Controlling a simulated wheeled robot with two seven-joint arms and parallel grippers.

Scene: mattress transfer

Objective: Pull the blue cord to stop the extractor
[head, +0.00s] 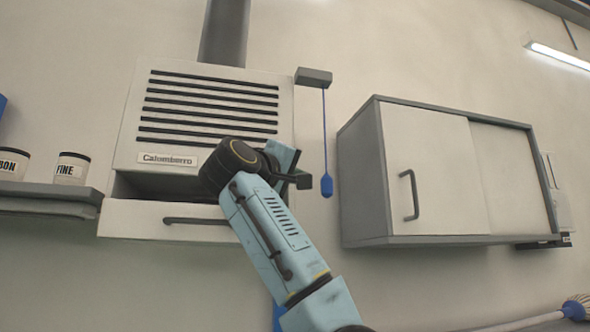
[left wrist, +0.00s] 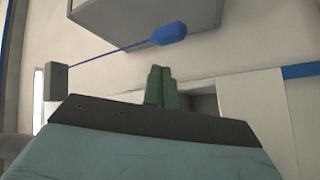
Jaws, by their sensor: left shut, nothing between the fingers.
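The blue cord (head: 324,130) hangs from a dark grey box (head: 313,77) on the wall and ends in a blue pull handle (head: 327,187). The extractor (head: 205,115) is a pale hood with dark slots, left of the cord. My left gripper (head: 304,182) is shut and empty, just left of the handle and apparently apart from it. In the left wrist view the shut green fingers (left wrist: 161,88) lie below the handle (left wrist: 172,32) in the picture, with a gap between. The cord (left wrist: 108,53) is clear of them. My right gripper is out of view.
A grey-sided wall cabinet (head: 435,175) stands close to the right of the cord. Below the extractor is a pale front panel with a dark bar handle (head: 195,221). A shelf (head: 45,205) with labelled canisters is at left. Bare wall lies beneath the cord.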

